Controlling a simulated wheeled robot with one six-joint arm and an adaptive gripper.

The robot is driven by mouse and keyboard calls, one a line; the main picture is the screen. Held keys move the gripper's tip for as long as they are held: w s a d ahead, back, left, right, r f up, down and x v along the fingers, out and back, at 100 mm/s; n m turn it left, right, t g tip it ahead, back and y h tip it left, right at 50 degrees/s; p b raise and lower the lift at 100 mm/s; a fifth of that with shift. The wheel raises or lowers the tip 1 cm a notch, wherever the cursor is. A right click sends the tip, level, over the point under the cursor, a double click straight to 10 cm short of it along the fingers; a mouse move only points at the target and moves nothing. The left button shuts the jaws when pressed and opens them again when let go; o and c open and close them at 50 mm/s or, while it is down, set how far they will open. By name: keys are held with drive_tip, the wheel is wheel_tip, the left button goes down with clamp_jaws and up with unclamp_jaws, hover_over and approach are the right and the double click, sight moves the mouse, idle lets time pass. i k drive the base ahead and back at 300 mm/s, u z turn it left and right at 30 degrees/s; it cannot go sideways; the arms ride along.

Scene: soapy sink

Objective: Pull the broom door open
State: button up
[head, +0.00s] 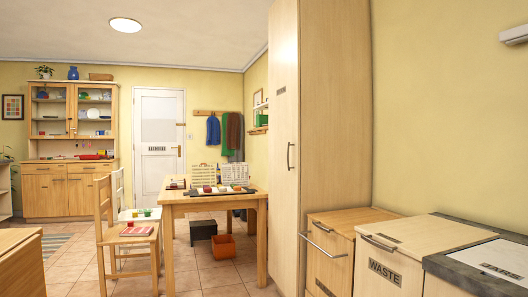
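A tall pale-wood cabinet stands right of the middle in the head view, nearly reaching the ceiling. Its narrow front face, seen at a steep angle, is a tall door (284,200) with a small dark label (280,91) too small to read. I take this to be the broom door. A dark vertical bar handle (291,156) is on the door's right side, at about mid-height. The door looks shut, flush with the cabinet body (335,120). My gripper is not in view.
Low wooden units with bar handles stand right of the cabinet, one marked WASTE (384,271). A table (215,207) with small items stands left of the cabinet, with chairs (130,245) beside it. Floor (205,280) shows in front of the table.

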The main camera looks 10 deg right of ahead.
sight(285, 64)
drive_tip(key=u, duration=0.15)
drive_tip(key=i, duration=1.85)
drive_tip(key=u, duration=0.05)
